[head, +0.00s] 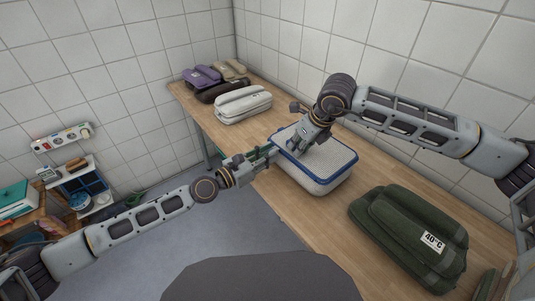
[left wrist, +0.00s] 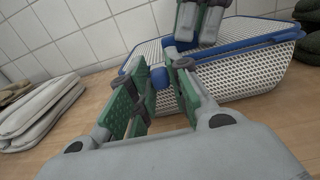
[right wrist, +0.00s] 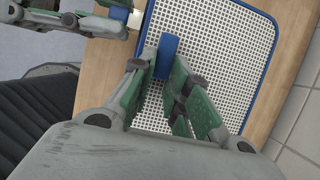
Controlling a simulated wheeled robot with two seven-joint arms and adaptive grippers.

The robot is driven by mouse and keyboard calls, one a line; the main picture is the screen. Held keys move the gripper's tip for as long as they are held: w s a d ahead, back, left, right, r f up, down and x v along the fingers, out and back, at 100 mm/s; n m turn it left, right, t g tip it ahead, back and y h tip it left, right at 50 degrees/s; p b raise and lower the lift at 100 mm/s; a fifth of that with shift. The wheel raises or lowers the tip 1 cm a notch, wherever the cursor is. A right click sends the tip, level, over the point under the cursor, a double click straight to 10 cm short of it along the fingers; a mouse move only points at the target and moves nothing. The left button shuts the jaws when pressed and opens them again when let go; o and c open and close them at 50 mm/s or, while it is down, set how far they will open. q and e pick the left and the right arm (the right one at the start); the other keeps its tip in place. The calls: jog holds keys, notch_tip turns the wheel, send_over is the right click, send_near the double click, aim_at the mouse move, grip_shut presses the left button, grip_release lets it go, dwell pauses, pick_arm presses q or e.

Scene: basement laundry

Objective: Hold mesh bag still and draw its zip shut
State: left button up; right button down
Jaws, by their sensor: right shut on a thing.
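The mesh bag (head: 326,172) is a white mesh box with blue trim, lying flat on the bench. It also shows in the left wrist view (left wrist: 245,78) and the right wrist view (right wrist: 215,50). My right gripper (head: 293,151) is over the bag's left part, shut on the blue zip pull (right wrist: 166,55). My left gripper (head: 268,153) is at the bag's left end, its fingers apart on either side of a blue end tab (left wrist: 160,78). Whether either left finger touches the tab is unclear. The zip's teeth are too small to make out.
A green bag (head: 405,235) with a 40°C label lies to the right on the wooden bench (head: 280,208). A white bag (head: 243,104) and several folded, darker bags (head: 221,90) lie farther back. Tiled walls stand behind. Bare bench separates the bags.

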pick_arm(q)
grip_shut()
jog(key=s+d, duration=0.3)
jog(key=s, duration=0.1)
jog(key=s+d, duration=0.3)
jog(key=s, duration=0.1)
jog(key=s+d, duration=0.2)
jog(key=s, duration=0.3)
jog(key=shift+d, duration=0.4)
jog(key=o, duration=0.7)
grip_release()
jog(key=shift+o, duration=0.5)
jog(key=shift+w, duration=0.1)
jog(key=shift+a, duration=0.15)
